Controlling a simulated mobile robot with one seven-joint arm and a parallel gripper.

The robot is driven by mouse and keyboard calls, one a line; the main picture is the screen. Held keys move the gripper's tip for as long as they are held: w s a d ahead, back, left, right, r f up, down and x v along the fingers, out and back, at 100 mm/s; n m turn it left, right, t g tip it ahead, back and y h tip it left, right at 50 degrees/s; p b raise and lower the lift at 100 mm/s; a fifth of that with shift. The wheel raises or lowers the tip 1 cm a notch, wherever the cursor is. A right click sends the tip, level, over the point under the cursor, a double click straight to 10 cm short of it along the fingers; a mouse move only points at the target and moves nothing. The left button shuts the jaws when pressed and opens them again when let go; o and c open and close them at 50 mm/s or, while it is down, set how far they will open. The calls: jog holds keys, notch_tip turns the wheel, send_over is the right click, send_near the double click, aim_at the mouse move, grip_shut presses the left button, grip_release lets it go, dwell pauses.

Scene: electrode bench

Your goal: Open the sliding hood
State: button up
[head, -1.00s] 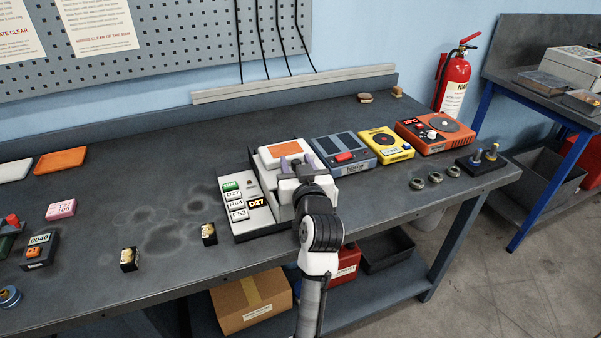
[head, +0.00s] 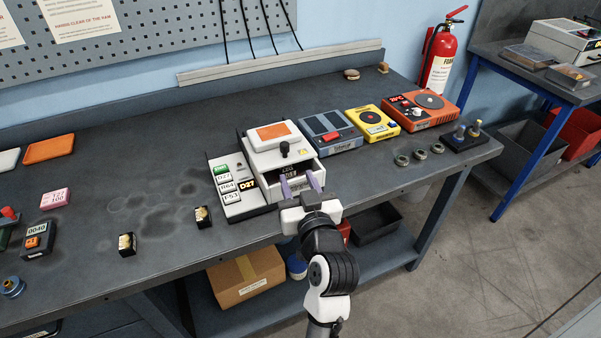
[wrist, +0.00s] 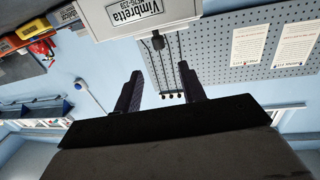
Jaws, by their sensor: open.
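The sliding hood (head: 262,142) is the white cover of a box on the bench, with an orange panel on top and a black knob (head: 284,149) at its front. Below the knob, a dark opening with pale lettering shows in the box front. My gripper (head: 300,181) is open and empty in front of this opening, its fingers pointing at the box and partly hiding it. In the wrist view the knob (wrist: 157,41) hangs from the white box, beyond my fingertips (wrist: 159,72) and roughly midway between them. I see no contact with the knob.
A label panel (head: 228,170) with a D27 tag adjoins the box on the left. A blue-grey device (head: 332,133), a yellow one (head: 373,124) and an orange one (head: 418,109) stand to the right. A small black block (head: 203,217) lies near the front edge.

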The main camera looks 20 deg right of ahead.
jog(key=shift+s+p, duration=0.5)
jog(key=shift+p, duration=0.3)
jog(key=shift+o, duration=0.2)
